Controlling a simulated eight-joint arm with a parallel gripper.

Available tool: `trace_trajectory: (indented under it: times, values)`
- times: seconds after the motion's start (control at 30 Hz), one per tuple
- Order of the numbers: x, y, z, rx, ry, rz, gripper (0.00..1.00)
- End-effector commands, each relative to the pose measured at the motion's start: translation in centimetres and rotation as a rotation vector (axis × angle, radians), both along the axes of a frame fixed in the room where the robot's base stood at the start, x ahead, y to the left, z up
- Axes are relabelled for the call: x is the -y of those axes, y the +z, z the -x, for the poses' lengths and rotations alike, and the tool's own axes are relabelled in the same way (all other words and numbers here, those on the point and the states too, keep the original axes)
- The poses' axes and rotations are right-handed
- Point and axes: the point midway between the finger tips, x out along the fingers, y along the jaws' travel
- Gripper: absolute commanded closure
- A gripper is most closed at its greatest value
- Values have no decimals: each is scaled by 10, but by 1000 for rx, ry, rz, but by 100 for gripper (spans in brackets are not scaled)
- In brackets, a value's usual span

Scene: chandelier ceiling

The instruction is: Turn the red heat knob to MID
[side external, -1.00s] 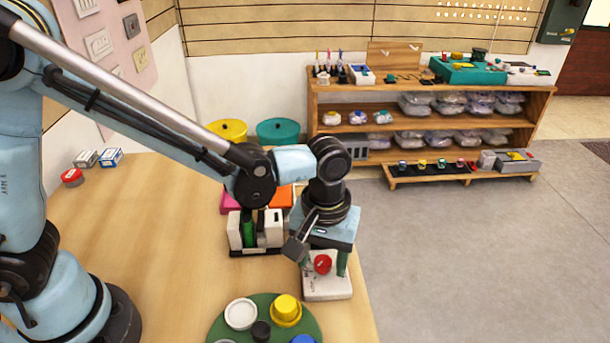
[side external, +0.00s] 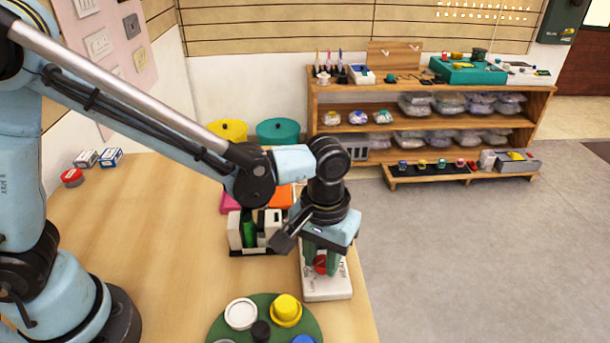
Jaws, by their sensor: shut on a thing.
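The red heat knob (side external: 320,264) sits on a white panel (side external: 326,289) near the table's right edge. My gripper (side external: 320,266) points down over the panel, with its green fingers shut on the knob from both sides. The fingers hide part of the knob. The markings on the panel are too small to read, so I cannot tell which setting the knob points to.
A round green tray (side external: 271,311) with white, yellow, black and blue pieces stands in front. A black rack (side external: 256,251) with white and green items is just left of the panel. Small boxes (side external: 110,158) lie at the back left. The middle-left table is clear.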

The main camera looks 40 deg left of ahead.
Motion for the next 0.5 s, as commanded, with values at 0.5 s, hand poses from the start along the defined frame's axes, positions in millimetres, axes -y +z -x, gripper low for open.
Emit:
trace_trajectory:
  times: [0.5]
  values:
    - [-2,1,0,-1,-413,0,99]
